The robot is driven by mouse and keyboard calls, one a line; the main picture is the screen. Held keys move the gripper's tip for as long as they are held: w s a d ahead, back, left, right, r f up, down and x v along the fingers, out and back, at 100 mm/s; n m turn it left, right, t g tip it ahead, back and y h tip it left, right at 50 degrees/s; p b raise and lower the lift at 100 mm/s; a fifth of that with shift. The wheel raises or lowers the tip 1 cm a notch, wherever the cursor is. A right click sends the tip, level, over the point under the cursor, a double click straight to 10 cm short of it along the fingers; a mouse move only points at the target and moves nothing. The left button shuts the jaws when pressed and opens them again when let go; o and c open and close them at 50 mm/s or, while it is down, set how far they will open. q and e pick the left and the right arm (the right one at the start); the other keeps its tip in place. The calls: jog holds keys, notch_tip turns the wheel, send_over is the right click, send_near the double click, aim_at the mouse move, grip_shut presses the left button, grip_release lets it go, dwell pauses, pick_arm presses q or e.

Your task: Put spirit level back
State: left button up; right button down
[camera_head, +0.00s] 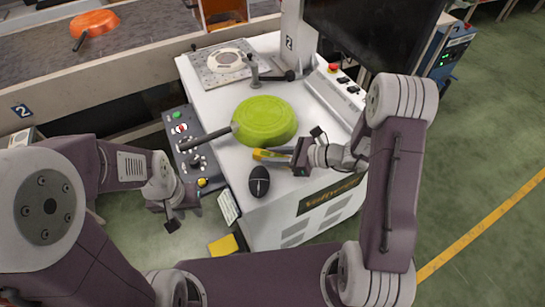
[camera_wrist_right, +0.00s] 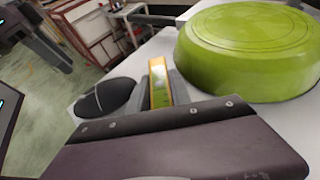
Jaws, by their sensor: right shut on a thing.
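The spirit level (camera_head: 268,154) is a small yellow bar low over the white worktop, between the green pan and the black mouse. My right gripper (camera_head: 287,153) is shut on it. In the right wrist view the yellow level (camera_wrist_right: 160,84) stands up between the two fingers (camera_wrist_right: 160,95). I cannot tell whether it touches the worktop. My left gripper (camera_head: 181,205) hangs in front of the control panel, left of the worktop, away from the level. Its finger gap is too small to make out.
A green pan (camera_head: 265,121) lies upside down just behind the level, its handle pointing left. A black mouse (camera_head: 259,181) is in front. A fixture plate (camera_head: 221,65), a monitor (camera_head: 375,30) and a button box (camera_head: 335,92) border the worktop (camera_head: 305,105). An orange pan (camera_head: 95,22) sits on the conveyor.

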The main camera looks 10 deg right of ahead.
jog(key=shift+f, duration=0.15)
jog(key=c, duration=1.5)
grip_release()
jog(key=shift+o, duration=0.2)
